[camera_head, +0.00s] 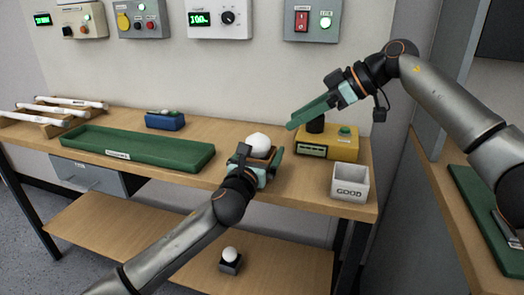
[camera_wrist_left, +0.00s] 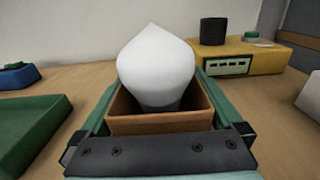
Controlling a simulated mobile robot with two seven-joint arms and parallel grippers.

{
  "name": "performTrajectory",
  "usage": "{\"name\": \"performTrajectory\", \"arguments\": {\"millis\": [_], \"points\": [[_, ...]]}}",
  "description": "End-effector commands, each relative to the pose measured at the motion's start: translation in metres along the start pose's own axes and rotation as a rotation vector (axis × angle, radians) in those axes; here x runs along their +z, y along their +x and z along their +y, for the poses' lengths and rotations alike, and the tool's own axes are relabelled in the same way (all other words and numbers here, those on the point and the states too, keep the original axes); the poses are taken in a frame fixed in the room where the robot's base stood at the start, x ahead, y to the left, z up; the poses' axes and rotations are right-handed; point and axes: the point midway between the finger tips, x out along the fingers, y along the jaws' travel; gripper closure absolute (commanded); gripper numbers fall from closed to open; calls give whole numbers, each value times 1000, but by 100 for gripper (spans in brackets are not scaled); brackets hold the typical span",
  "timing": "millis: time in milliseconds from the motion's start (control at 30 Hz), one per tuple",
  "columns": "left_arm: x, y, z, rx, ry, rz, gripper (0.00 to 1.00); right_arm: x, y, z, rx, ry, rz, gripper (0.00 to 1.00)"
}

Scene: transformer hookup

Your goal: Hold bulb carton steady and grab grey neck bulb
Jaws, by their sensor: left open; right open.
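In the head view a white bulb (camera_head: 259,141) stands upright in a small open brown carton (camera_head: 261,154) near the table's front edge. The left wrist view shows the white bulb (camera_wrist_left: 156,62) with its grey neck (camera_wrist_left: 160,105) partly down inside the carton (camera_wrist_left: 150,124). My left gripper (camera_head: 262,158) is open, with its green fingers on either side of the carton; I cannot tell whether they touch it. My right gripper (camera_head: 308,113) is open and empty, above and to the right of the carton, close to the yellow tester's black socket.
The yellow tester (camera_head: 343,149) stands right of the carton, with a white GOOD bin (camera_head: 350,183) in front. A long green tray (camera_head: 135,150) lies left, with a blue box (camera_head: 165,121) behind it. Another bulb (camera_head: 230,254) sits on the lower shelf.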

Motion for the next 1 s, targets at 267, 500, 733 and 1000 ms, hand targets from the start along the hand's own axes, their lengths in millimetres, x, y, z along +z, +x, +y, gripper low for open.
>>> {"name": "performTrajectory", "arguments": {"millis": [267,500,733,1000], "points": [[0,4,0,0,0,0,0,0,0,0,0,0,0,50],[0,4,0,0,0,0,15,0,0,0,0,0,0,50],[0,4,0,0,0,0,40,0,0,0,0,0,0,50],[0,4,0,0,0,0,61,0,0,0,0,0,0,50]]}}
